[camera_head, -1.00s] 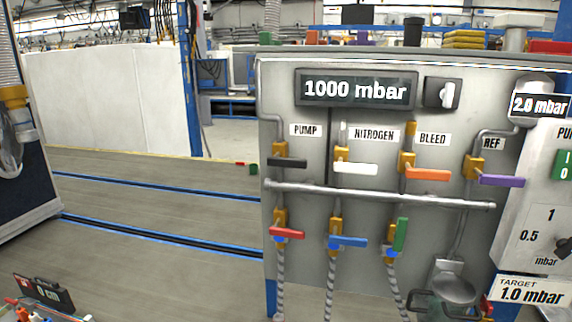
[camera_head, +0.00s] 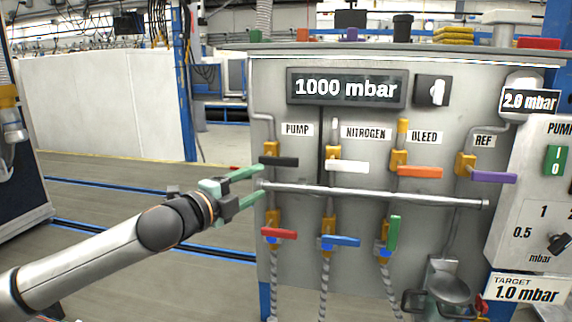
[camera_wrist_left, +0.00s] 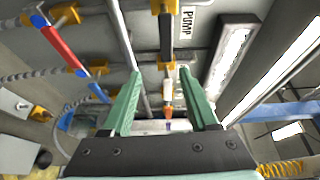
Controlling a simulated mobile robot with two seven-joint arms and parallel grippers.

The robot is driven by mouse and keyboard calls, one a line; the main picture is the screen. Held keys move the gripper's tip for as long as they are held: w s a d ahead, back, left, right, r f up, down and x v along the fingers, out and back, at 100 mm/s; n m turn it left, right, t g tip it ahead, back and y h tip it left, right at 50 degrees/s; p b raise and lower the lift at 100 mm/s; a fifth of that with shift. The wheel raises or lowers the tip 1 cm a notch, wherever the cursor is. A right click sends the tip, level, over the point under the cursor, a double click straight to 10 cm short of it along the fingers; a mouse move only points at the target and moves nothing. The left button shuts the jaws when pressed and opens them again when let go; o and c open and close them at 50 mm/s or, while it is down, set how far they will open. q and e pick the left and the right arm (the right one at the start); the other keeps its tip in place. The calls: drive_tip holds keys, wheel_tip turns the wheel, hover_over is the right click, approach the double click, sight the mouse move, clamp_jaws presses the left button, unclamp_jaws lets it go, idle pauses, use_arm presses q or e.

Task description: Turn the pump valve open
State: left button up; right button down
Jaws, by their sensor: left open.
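The pump valve has a black handle (camera_head: 281,161) on a yellow body, below the PUMP label (camera_head: 297,129) on the grey panel. The handle lies horizontal, pointing right from its body. My left gripper (camera_head: 252,188) has green fingers and is open and empty, just left of the pump valve and near the left end of the horizontal pipe. In the left wrist view the black handle (camera_wrist_left: 167,37) appears ahead, between the lines of the open fingers (camera_wrist_left: 157,95) and beyond their tips. My right gripper is not in view.
The horizontal pipe (camera_head: 370,195) runs just below the upper valves. White nitrogen (camera_head: 347,167), orange bleed (camera_head: 420,172) and purple ref (camera_head: 495,177) handles stand to the right. Red (camera_head: 279,233), blue (camera_head: 341,241) and green (camera_head: 394,233) handles are below. The floor left of the panel is clear.

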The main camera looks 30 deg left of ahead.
sight(284, 163)
use_arm(q)
drive_tip(key=w+p, duration=0.1)
drive_tip(key=w, duration=0.2)
drive_tip(key=w+r+p, duration=0.1)
drive_tip(key=w, duration=0.3)
drive_tip(key=w+d+p, duration=0.1)
drive_tip(key=w+p, duration=0.1)
drive_tip(key=w, duration=0.2)
drive_tip(key=shift+r, duration=0.15)
drive_tip(key=shift+w+d, duration=0.15)
drive_tip(key=shift+w, duration=0.45)
clamp_jaws()
idle(0.8)
